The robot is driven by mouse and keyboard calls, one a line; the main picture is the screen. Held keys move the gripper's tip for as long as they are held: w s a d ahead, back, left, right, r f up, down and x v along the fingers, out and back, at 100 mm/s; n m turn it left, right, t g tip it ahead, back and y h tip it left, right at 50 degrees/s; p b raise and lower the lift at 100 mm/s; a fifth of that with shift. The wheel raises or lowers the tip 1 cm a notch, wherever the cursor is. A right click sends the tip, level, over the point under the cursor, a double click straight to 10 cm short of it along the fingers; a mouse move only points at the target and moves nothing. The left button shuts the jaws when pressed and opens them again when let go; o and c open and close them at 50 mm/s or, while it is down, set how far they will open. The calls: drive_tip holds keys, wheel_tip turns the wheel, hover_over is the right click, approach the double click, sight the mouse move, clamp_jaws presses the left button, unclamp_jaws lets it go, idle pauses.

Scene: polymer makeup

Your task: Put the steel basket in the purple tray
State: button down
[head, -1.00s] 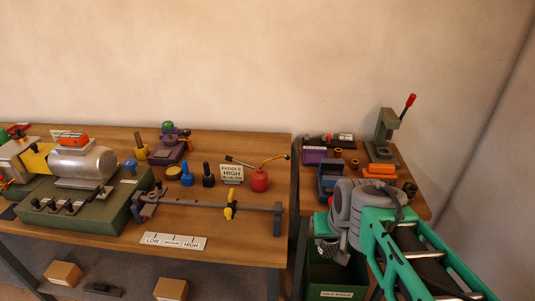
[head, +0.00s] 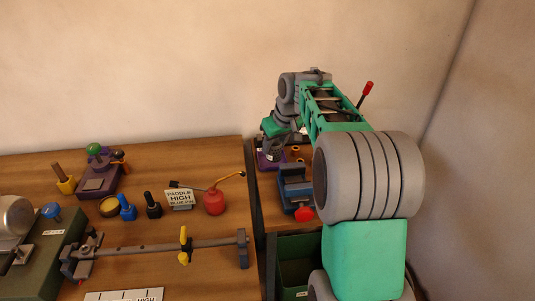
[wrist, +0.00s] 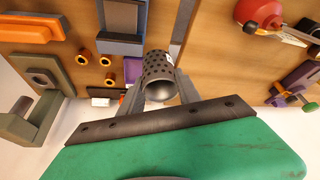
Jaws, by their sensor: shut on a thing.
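The steel basket (wrist: 158,72) is a dark grey perforated cup. My gripper (wrist: 158,88) is shut on it, with one finger on each side, in the wrist view. In the head view the basket (head: 273,146) is small and partly hidden by my gripper (head: 277,137). The purple tray (head: 264,163) is at the far left of the right-hand table, just below the basket in the picture. In the wrist view part of the purple tray (wrist: 132,70) shows immediately left of the basket, the rest hidden. I cannot tell whether they touch.
A blue-grey vise (head: 295,187) and small orange rings (head: 296,150) sit near the tray. A gap separates the two tables. A red oil can (head: 214,202) stands on the left table. A green bin (head: 298,262) is below the right table. My arm hides much of that table.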

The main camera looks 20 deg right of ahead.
drive_tip(key=w+d+f+p, duration=0.1)
drive_tip(key=w+f, duration=0.2)
drive_tip(key=w, duration=0.1)
drive_tip(key=w+d+f+p, duration=0.1)
drive_tip(key=w+f+p, duration=0.1)
drive_tip(key=w+f, duration=0.1)
drive_tip(key=w+d+f+p, duration=0.1)
drive_tip(key=w+d+f, duration=0.1)
drive_tip(key=w, duration=0.3)
drive_tip(key=shift+w+d+f+p, duration=0.1)
drive_tip(key=shift+w+f+p, duration=0.25)
drive_tip(key=shift+f, duration=0.15)
drive_tip(key=shift+w+d+f, duration=0.1)
drive_tip(key=shift+w+f, duration=0.1)
drive_tip(key=shift+f, duration=0.1)
wheel_tip(320, 180, down, 3)
drive_tip(key=shift+w+d+f+p, duration=0.1)
drive_tip(key=shift+p, duration=0.65)
drive_tip(key=shift+f, duration=0.2)
drive_tip(key=c, duration=0.9)
unclamp_jaws()
drive_tip(key=shift+o, duration=0.2)
